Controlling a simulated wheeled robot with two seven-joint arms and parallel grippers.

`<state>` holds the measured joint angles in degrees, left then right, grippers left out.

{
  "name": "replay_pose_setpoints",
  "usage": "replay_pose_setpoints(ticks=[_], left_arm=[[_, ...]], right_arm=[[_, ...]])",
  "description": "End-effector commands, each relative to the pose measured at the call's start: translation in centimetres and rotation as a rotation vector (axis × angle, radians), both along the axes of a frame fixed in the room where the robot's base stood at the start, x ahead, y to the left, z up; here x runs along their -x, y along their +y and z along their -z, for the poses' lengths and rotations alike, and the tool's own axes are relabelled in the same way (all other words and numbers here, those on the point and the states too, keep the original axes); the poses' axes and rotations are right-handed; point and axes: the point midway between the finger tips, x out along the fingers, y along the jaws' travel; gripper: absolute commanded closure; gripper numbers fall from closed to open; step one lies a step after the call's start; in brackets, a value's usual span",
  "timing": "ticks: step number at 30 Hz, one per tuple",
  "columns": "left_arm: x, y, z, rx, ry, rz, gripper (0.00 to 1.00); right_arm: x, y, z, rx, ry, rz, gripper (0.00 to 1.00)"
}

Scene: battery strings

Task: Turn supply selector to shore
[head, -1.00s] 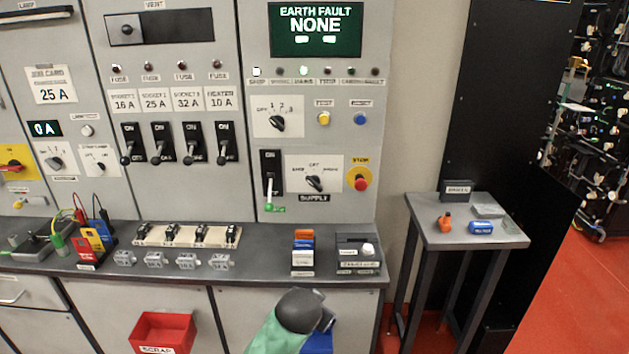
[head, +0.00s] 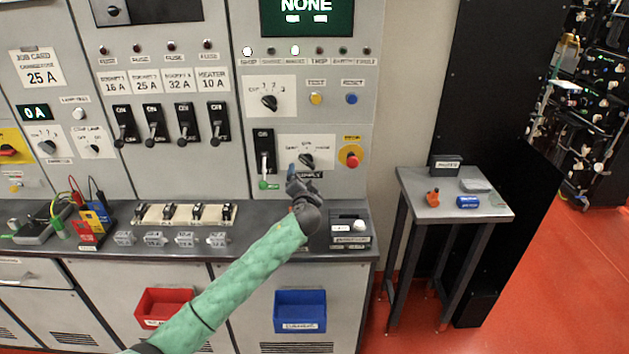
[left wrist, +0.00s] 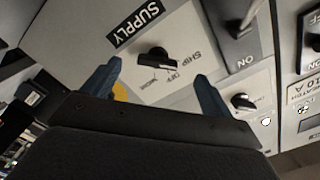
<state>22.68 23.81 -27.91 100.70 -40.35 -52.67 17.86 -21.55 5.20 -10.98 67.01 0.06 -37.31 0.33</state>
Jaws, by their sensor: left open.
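The supply selector is a black rotary knob (head: 307,161) on a pale plate low on the right cabinet panel. In the left wrist view the knob (left wrist: 156,58) shows between the fingers, with a SUPPLY label (left wrist: 136,24) beside it. Its bar appears to lie toward the SHIP mark; the exact setting is hard to read. My left gripper (head: 299,172) is in front of the selector, partly covering its plate in the head view. In the wrist view the left gripper (left wrist: 158,82) is open, its fingers spread and apart from the knob. My right gripper is out of view.
A red stop button (head: 352,159) is right of the selector and a breaker lever (head: 265,160) left of it. A bench (head: 262,246) runs below, holding a small black device (head: 350,240). A side table (head: 455,209) stands at right.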

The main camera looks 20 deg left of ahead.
Motion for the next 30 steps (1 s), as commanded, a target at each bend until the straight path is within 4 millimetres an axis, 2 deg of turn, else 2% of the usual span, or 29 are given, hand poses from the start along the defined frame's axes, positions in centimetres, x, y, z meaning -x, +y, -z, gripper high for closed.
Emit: replay_pose_setpoints(ticks=[5,10,14,21,30], left_arm=[[-0.4,-0.5,-0.4,0.020,-0.035,0.030,0.15],[-1.5,-0.2,-0.7,0.025,-0.038,0.033,0.15],[-3.0,0.3,-0.8,0.025,-0.037,0.031,0.15],[-6.3,1.2,-0.7,0.025,-0.037,0.032,0.15],[-7.7,1.6,-0.4,0.027,-0.037,0.033,0.15]], right_arm=[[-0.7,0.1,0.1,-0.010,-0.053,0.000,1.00],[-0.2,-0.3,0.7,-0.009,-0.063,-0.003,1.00],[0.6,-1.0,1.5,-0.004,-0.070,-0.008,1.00],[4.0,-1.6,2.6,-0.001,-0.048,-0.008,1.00],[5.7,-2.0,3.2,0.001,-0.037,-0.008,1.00]])
